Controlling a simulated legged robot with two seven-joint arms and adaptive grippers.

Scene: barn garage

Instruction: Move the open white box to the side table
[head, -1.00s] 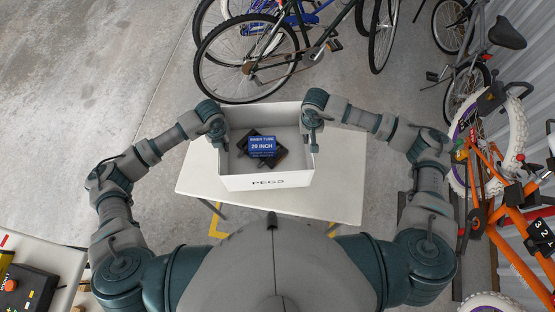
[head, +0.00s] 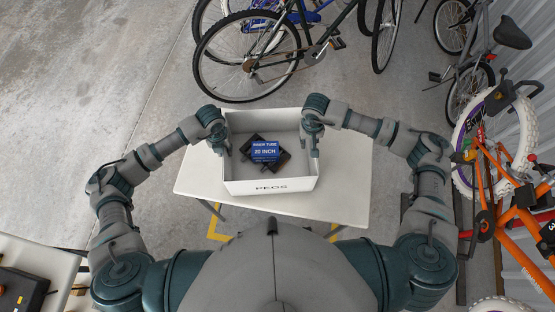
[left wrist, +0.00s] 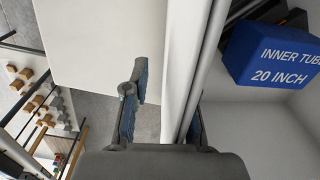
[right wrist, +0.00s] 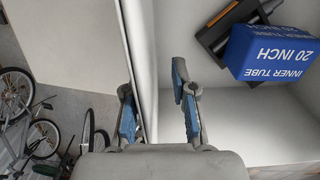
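The open white box (head: 270,187), marked PEGS, is over a white table (head: 335,205) in the head view. A blue inner tube box (head: 265,151) and a dark item (head: 283,160) lie inside it. My left gripper (head: 225,143) is at the box's left wall and my right gripper (head: 310,143) at its right wall. In the left wrist view, the left fingers (left wrist: 163,115) stand either side of the wall, with a gap on the outer side. In the right wrist view, the right fingers (right wrist: 158,115) straddle the wall, with a gap on the inner side.
Another pale table (head: 45,250) with a dark case (head: 22,292) is at the lower left. Bicycles (head: 250,60) stand beyond the box, and an orange bicycle (head: 510,195) is close on the right. The concrete floor at the left (head: 80,80) is clear.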

